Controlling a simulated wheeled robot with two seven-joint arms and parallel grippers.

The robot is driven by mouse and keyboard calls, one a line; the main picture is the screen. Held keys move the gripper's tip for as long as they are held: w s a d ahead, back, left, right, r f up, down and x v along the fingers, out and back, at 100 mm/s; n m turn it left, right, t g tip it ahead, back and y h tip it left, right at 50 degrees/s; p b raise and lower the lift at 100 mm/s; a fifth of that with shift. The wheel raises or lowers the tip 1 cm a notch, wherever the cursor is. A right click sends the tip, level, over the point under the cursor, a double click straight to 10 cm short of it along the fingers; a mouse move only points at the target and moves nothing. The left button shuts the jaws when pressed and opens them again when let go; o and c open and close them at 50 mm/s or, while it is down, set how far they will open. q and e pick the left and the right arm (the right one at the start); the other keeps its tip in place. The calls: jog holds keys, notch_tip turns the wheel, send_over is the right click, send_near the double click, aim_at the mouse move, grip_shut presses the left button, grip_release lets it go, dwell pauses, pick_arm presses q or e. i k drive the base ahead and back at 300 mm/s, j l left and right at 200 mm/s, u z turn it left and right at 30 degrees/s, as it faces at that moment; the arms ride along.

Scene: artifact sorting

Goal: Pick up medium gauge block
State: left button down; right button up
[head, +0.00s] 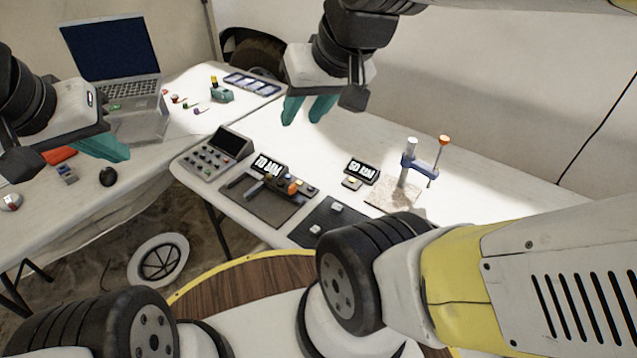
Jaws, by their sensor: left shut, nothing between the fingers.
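Small pale blocks lie on the right table: one (352,183) just in front of a black "50 MM" label (362,171), and two on a dark mat, at its upper part (337,207) and lower left (315,230). I cannot tell which is the medium gauge block. My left gripper (112,152) is shut and empty above the left table, far from the blocks. My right gripper (308,112) is over the back of the right table, its teal fingers apart with nothing between them.
A measuring tool with an orange part (292,187) lies on a dark mat beside another label (267,165). A stand with a blue arm (419,165) rises on a stone base. A control box (213,155) stands at left. The left table holds a laptop (112,60) and mouse (107,177).

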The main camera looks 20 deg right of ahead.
aim_at(336, 208)
jog(key=i+j+z, duration=0.1)
jog(key=z, duration=1.4)
